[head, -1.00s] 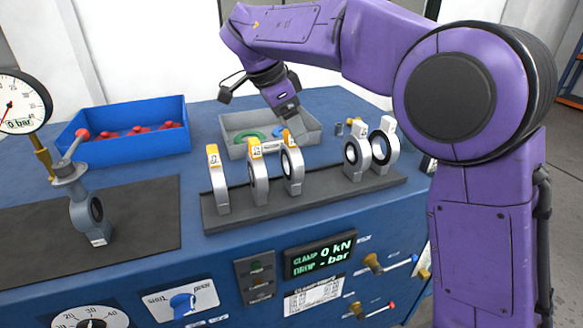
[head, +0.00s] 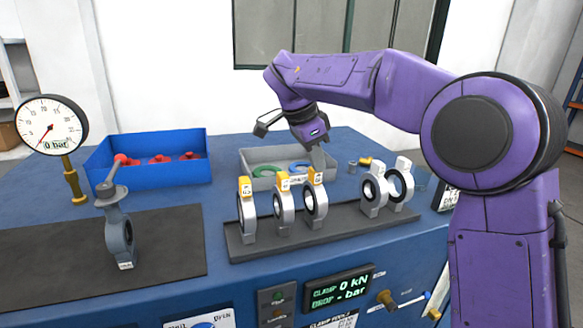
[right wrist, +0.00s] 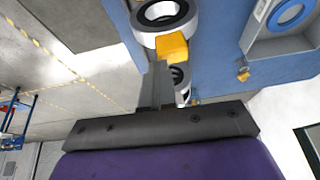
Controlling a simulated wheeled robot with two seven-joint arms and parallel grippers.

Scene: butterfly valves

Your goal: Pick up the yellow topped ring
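Three upright grey rings with yellow tops stand in a row on a dark rack (head: 330,236): a left one (head: 247,215), a middle one (head: 284,207) and a right one (head: 315,200). My right gripper (head: 319,160) points down just above and behind the right one's yellow top. In the right wrist view its fingers (right wrist: 157,76) are close beside a yellow top (right wrist: 173,47), with ring bodies near it; contact and finger gap are unclear. My left gripper is not in view.
Two white-topped rings (head: 374,192) stand at the rack's right end. Behind are a grey tray (head: 262,184) with green and blue rings and a blue bin (head: 150,174) with red parts. A valve (head: 119,235) and gauge (head: 52,125) stand left.

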